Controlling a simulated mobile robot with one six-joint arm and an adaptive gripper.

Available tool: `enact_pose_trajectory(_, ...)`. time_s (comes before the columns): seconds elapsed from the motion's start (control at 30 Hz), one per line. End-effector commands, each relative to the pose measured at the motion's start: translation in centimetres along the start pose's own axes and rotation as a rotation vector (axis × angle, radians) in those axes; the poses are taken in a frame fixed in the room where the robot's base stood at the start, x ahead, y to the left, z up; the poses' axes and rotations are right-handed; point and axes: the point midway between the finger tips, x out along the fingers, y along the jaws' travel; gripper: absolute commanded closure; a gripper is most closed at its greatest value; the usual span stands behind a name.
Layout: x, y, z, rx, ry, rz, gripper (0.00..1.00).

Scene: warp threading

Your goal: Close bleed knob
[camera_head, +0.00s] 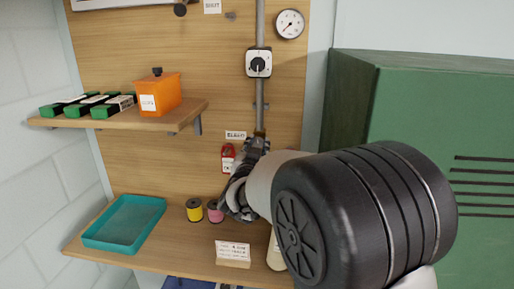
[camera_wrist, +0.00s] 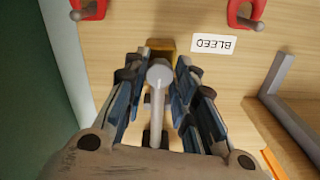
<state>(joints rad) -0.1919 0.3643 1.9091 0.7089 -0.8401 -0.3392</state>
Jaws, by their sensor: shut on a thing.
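The bleed knob (camera_wrist: 158,76) shows in the wrist view as a grey bar with a rounded end, in front of a brass fitting (camera_wrist: 162,48). My gripper (camera_wrist: 159,88) has its fingers on both sides of the grey bar and is shut on it. The white BLEED label (camera_wrist: 212,45) is beside it, upside down in this view. In the head view my gripper (camera_head: 250,165) is at the lower end of the grey pipe (camera_head: 260,100), just right of and below the BLEED label (camera_head: 236,134). The knob is hidden there by my gripper.
A dial box (camera_head: 258,63) and gauge (camera_head: 290,24) are above. Yellow (camera_head: 194,210) and pink (camera_head: 215,211) spools and a teal tray (camera_head: 125,223) are on the lower shelf. A green cabinet (camera_head: 400,95) stands right.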

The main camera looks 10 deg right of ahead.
Motion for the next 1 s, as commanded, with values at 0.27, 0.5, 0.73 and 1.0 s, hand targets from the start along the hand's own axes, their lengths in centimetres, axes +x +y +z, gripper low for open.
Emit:
enact_pose_trajectory(0.27,0.0,0.0,0.0,0.000,0.000,0.000,0.60)
enact_pose_trajectory(0.5,0.0,0.0,0.0,0.000,0.000,0.000,0.55)
enact_pose_trajectory(0.73,-0.6,-0.1,-0.1,0.001,0.001,-0.001,0.55)
enact_pose_trajectory(1.0,-5.7,-0.1,-0.1,0.000,0.000,-0.004,0.55)
